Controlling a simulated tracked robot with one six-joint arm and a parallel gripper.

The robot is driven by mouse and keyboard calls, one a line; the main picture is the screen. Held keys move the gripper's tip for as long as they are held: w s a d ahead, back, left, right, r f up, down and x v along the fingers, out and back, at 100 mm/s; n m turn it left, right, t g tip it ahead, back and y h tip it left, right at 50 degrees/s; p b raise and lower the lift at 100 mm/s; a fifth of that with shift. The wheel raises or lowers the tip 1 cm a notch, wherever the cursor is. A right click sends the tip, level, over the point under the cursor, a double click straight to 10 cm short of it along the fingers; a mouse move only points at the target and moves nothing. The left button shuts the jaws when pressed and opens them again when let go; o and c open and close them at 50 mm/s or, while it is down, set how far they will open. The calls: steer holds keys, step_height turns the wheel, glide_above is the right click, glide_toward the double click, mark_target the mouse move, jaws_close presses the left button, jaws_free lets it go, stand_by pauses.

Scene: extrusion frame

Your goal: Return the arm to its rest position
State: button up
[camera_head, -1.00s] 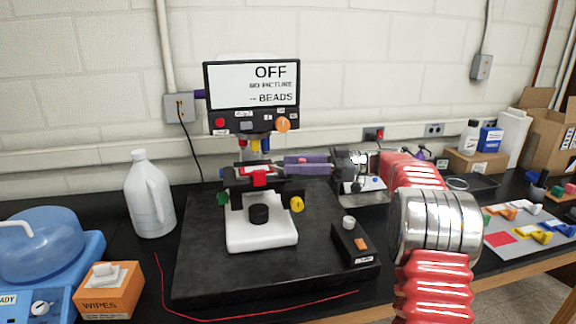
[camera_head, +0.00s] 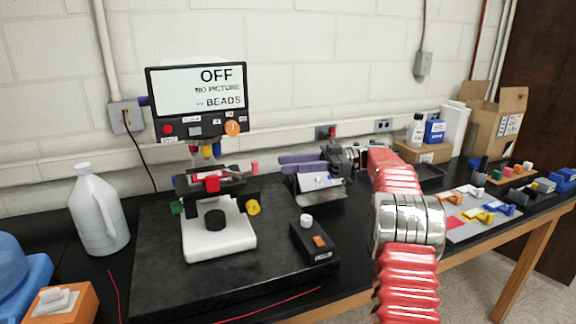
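My red-sleeved arm (camera_head: 408,265) with polished metal rings rises at the right of the picture and bends back toward the bench. My gripper (camera_head: 284,164) is at its far end and points left toward the microscope. Its two purple fingers show a narrow gap and hold nothing that I can see. The fingertips are to the right of a small pink knob (camera_head: 255,168) by the microscope stage, apart from it. The microscope (camera_head: 218,228) has a white base, and its screen (camera_head: 197,90) reads OFF, NO PICTURE, BEADS.
A black control box (camera_head: 314,243) sits on the dark slab right of the microscope. A white jug (camera_head: 98,210) and a wipes box (camera_head: 62,304) stand at left. A grey mat (camera_head: 462,232) with coloured pieces, a bottle (camera_head: 416,130) and cardboard boxes (camera_head: 494,118) are at right.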

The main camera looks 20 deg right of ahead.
steer(key=w+a+r+m+t+h, duration=0.25)
steer(key=r+m+t+h, duration=0.3)
steer(key=r+t, duration=0.4)
steer(key=w+a+r+m+t+h, duration=0.25)
steer(key=r+m+t+h, duration=0.35)
steer(key=r, duration=0.6)
steer(key=s+a+f+m+g+h, duration=0.1)
steer(key=s+a+f+g+h, duration=0.1)
steer(key=s+f, duration=0.9)
steer(key=s+a+f+m+g+h, duration=0.2)
steer(key=s+f+g, duration=0.4)
steer(key=s+f, duration=0.6)
steer(key=s+a+f+m+g+h, duration=0.1)
steer(key=s+a+f+g, duration=0.3)
steer(key=s+f, duration=0.7)
steer(key=s+g+h, duration=0.1)
steer(key=s, duration=0.7)
steer(key=shift+a+f, duration=0.15)
steer(key=shift+a, duration=0.2)
steer(key=shift+s+m, duration=0.1)
steer(key=shift+m, duration=0.15)
